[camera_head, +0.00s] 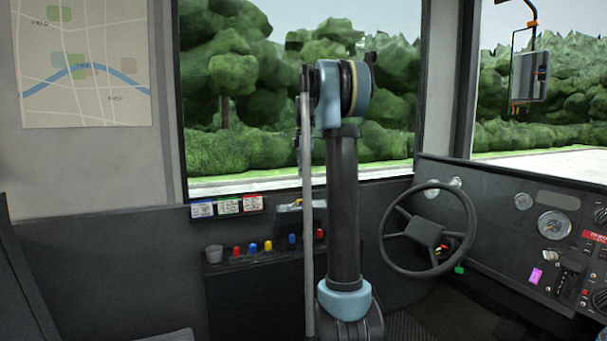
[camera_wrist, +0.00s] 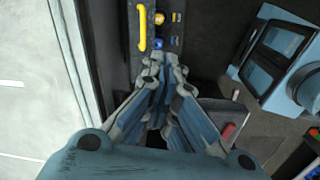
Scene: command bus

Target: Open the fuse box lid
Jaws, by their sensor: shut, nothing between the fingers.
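In the wrist view a narrow dark grey box (camera_wrist: 149,62), which looks like the fuse box, lies at the top middle. A yellow handle-like bar (camera_wrist: 143,28) runs along its left side, and small blue and yellow pieces (camera_wrist: 176,28) sit to its right. I cannot clearly tell the lid's edges or its position. My gripper (camera_wrist: 163,72) is shut and empty, its fingertips over the near end of this box; contact cannot be judged.
A console (camera_head: 255,290) with coloured knobs and a grey cup (camera_head: 214,254) stands left of my arm. Small labelled cards (camera_head: 228,206) line the window sill. The steering wheel (camera_head: 428,231) and dashboard (camera_head: 530,235) are at right. The window (camera_head: 250,100) is behind my arm.

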